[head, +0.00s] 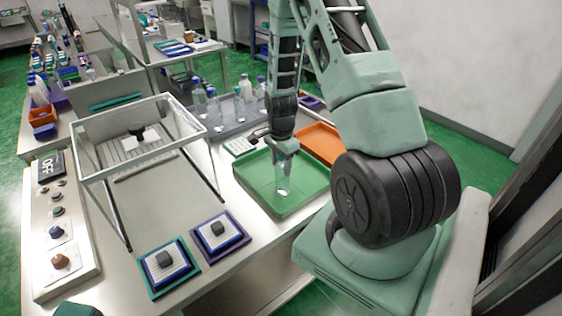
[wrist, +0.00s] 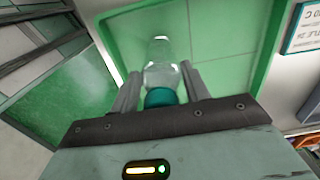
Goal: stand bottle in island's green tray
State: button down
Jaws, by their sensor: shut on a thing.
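The bottle is clear with a teal cap; in the wrist view the bottle (wrist: 162,72) sits between the two fingers, held near its cap end. My gripper (wrist: 160,88) is shut on it. In the head view my gripper (head: 285,150) points down over the green tray (head: 250,172), and the lower part of the bottle (head: 283,186) shows below the fingers, inside the tray's outline. The tray is otherwise empty as far as I see. I cannot tell whether the bottle's base touches the tray floor.
An orange tray (head: 322,143) lies behind the green one. A grey tray (head: 232,112) with several bottles stands farther back. A white-framed stand (head: 140,150) is to the left, with two framed pads (head: 168,264) in front. A control panel (head: 62,235) runs along the left edge.

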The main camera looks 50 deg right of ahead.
jog(key=shift+f, duration=0.1)
jog(key=shift+f, duration=0.1)
jog(key=c, duration=0.7)
grip_release()
